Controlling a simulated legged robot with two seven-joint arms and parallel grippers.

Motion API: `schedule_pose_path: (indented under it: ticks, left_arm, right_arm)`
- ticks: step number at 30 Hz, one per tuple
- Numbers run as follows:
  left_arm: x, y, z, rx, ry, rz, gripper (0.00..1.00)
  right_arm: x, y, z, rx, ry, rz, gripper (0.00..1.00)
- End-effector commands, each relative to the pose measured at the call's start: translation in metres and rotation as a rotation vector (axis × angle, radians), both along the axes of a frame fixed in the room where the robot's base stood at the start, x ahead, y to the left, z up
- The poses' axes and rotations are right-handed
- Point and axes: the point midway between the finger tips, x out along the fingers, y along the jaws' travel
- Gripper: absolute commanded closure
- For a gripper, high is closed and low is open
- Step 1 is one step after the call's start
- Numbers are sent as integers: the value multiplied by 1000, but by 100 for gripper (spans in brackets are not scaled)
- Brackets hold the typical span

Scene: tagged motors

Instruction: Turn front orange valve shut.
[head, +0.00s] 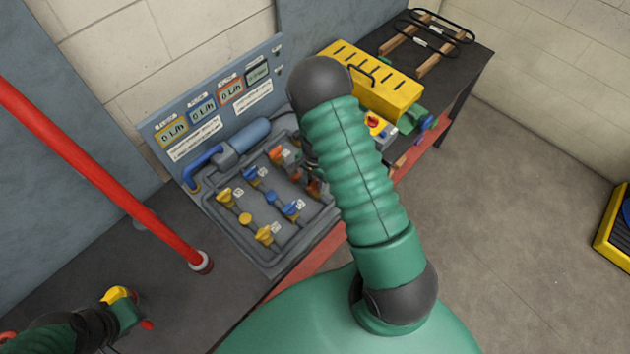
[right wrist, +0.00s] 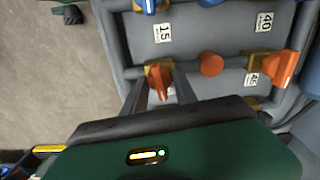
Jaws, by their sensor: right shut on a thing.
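The front orange valve (right wrist: 161,82) is in the right wrist view, on a brass-coloured body near the panel's front edge. Its handle looks roughly crosswise to the pipe line. My right gripper (right wrist: 156,88) is shut on it, one finger on each side. A round orange knob (right wrist: 211,64) and the back orange valve (right wrist: 284,68) lie along the same line. In the head view the front valve (head: 314,188) is partly covered by my right arm, and the gripper there is mostly hidden.
Blue valves (head: 291,208) and yellow valves (head: 265,235) share the grey panel beside the orange line. A red pipe (head: 110,180) stands at left. A yellow box (head: 385,90) and a black rack (head: 440,28) are farther right on the bench.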

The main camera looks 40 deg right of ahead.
Motion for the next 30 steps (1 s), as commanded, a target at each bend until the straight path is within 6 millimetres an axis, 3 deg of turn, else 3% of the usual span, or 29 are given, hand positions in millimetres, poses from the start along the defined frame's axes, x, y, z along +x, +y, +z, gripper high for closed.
schedule_pose_path:
  ticks: [9, 24, 25, 30]
  left_arm:
    - [0, 0, 1, 0, 0, 0, 64]
    - [0, 0, 1, 0, 0, 0, 64]
    - [0, 0, 1, 0, 0, 0, 64]
    - [0, 0, 1, 0, 0, 0, 64]
  right_arm:
    - [3, -2, 2, -5, -8, -104, 100]
    - [4, -1, 2, -4, -9, -121, 100]
    - [4, -1, 2, -4, -9, -121, 62]
    - [2, -1, 1, -2, -5, -120, 44]
